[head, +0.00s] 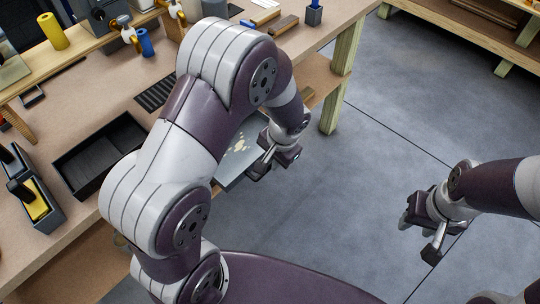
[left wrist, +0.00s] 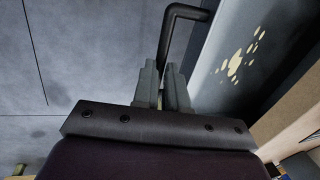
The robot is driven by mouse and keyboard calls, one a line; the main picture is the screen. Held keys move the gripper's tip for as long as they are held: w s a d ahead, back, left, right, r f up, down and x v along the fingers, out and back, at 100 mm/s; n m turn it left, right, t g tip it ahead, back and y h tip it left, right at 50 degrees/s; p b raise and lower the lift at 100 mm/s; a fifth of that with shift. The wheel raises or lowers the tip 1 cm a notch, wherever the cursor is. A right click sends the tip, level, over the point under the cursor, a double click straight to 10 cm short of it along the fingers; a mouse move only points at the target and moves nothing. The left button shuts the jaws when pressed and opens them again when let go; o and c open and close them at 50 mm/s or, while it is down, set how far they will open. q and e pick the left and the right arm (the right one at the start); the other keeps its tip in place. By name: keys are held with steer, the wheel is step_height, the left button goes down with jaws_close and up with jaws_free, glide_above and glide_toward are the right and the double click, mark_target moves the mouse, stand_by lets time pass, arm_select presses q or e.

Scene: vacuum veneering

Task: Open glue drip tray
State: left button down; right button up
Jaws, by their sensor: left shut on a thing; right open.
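The glue drip tray (head: 236,160) is a grey pull-out tray with cream glue spots, jutting from under the workbench's front edge in the head view. In the left wrist view the tray (left wrist: 225,70) stands at the right, with the spots on its inner surface. My left gripper (head: 276,160) is at the tray's outer side. In the left wrist view my left gripper (left wrist: 165,85) is shut on the tray's dark bar handle (left wrist: 172,35). My left arm hides part of the tray. My right gripper (head: 424,228) is open and empty over the floor, apart from the bench.
The wooden workbench (head: 120,93) carries a black open bin (head: 95,158), a dark slotted grille (head: 157,92), a yellow roll (head: 52,31) and bottles. A bench leg (head: 341,75) stands beyond the tray. The grey floor (head: 345,210) between my grippers is clear.

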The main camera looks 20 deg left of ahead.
arm_select(q)
steer(key=shift+w+r, duration=0.1)
steer(key=c, duration=1.4)
jaws_free()
steer(key=shift+c, duration=0.2)
steer(key=shift+r, duration=0.1)
step_height(320, 180, up, 12)
steer(key=s+d+p, duration=0.1)
steer(key=d, duration=0.1)
steer(key=shift+d+r, duration=0.15)
steer(key=s+a+r+n+h+p, duration=0.1)
steer(key=s+a+n+p, duration=0.1)
steer(key=s, duration=0.2)
steer(key=s+a+r+n+h+p, duration=0.1)
steer(key=s+a+n+p, duration=0.1)
steer(key=s, duration=0.3)
steer(key=shift+s+a+r+t+p, duration=0.15)
steer(key=shift+a+r+t+p, duration=0.2)
steer(key=shift+a+p, duration=0.3)
